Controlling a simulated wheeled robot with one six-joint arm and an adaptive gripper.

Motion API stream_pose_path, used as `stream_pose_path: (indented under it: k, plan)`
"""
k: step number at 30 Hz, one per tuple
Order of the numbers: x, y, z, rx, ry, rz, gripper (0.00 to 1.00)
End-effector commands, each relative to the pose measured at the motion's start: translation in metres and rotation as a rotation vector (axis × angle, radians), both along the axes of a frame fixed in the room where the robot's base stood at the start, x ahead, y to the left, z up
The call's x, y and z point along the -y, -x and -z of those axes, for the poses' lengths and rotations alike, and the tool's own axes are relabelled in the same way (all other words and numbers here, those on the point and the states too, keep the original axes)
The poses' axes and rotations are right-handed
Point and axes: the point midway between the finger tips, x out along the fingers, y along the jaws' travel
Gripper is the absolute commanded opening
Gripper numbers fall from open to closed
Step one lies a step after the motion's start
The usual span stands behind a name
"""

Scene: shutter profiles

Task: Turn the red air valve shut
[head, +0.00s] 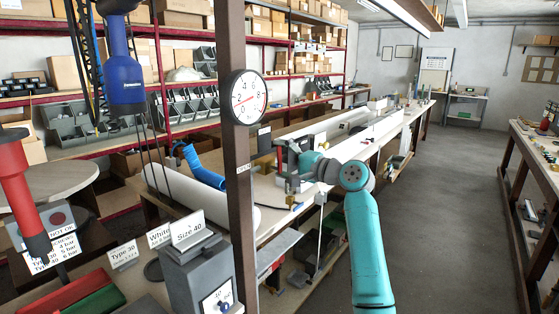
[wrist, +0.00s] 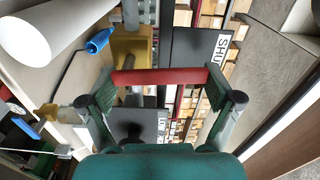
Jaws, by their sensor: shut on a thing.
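The red air valve's handle (wrist: 160,77) is a flat red bar. In the wrist view it lies crosswise between the two fingertips of my gripper (wrist: 158,86), which is shut on it. A yellow brass-coloured body (wrist: 132,50) shows just behind the handle. A dark plate lettered "SHU…" (wrist: 205,55) is at the upper right, and a second dark plate (wrist: 138,124) is below the handle, its lettering partly hidden.
A round gauge (head: 248,97) is on a brown post (head: 238,180) left of my arm. A white roll (head: 200,195) and a blue tool (head: 200,168) lie on the bench (head: 275,215). Red-framed shelves (head: 175,90) stand behind. The aisle floor (head: 440,200) at right is clear.

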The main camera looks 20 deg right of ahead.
Motion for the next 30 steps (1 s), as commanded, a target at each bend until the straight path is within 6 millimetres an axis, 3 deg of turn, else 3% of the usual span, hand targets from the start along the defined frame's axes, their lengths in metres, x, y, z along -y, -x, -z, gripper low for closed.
stream_pose_path:
  k: [23, 24, 30]
  plan:
    - [0.0034, -0.0022, 0.0009, -0.059, -0.081, 0.002, 0.27]
    - [0.0033, -0.0022, 0.0009, -0.059, -0.081, 0.002, 0.97]
    - [0.0030, -0.0021, 0.0009, -0.058, -0.080, 0.001, 1.00]
